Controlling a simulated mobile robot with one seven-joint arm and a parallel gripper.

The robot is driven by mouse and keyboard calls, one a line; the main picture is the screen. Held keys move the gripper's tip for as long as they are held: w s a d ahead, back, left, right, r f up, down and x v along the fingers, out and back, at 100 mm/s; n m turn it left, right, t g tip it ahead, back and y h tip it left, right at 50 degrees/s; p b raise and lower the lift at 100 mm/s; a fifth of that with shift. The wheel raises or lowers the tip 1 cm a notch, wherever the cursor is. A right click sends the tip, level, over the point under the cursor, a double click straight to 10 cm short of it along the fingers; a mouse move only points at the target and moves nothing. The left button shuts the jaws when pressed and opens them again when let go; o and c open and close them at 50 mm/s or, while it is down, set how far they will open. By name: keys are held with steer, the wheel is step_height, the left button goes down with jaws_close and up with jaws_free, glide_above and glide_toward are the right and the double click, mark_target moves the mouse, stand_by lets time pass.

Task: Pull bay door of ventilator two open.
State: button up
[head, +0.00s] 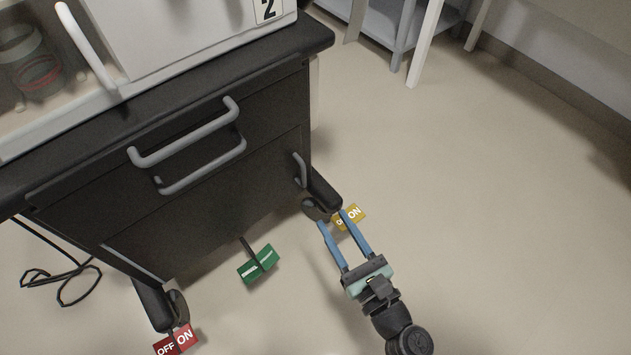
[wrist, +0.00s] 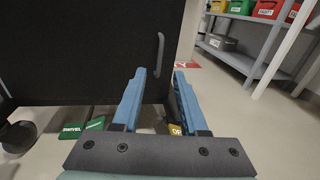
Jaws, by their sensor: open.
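Ventilator two is the dark cart with a white top unit marked "2" (head: 269,9). Its bay door (head: 225,215) is the dark lower front panel and looks shut; it also fills the upper left of the wrist view (wrist: 80,50). The door's grey upright handle (head: 302,170) is near the door's right edge. In the wrist view the handle (wrist: 160,55) shows beyond the fingertips, between them in the picture. My gripper (head: 333,217) has blue fingers, open and empty, near the cart's right front caster and apart from the handle.
Two horizontal grey handles (head: 190,135) sit above the door. Pedals near the floor are red (head: 176,341), green (head: 258,264) and yellow (head: 352,216), the yellow by my fingers. A black cable (head: 65,280) lies left. A shelf with bins (wrist: 238,50) stands right. Floor at right is clear.

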mark_target(305, 174)
steer(key=b+x, duration=0.2)
steer(key=x, duration=0.2)
steer(key=b+x, duration=0.2)
steer(key=x, duration=0.2)
steer(key=f+b+x, duration=0.1)
steer(key=b+x, duration=0.1)
steer(key=x, duration=0.2)
steer(key=shift+d, duration=0.1)
steer(key=shift+w+r+m+b, duration=0.2)
steer(key=shift+w+m+b, duration=0.1)
steer(key=shift+w+b, duration=0.1)
jaws_close()
stand_by(0.8)
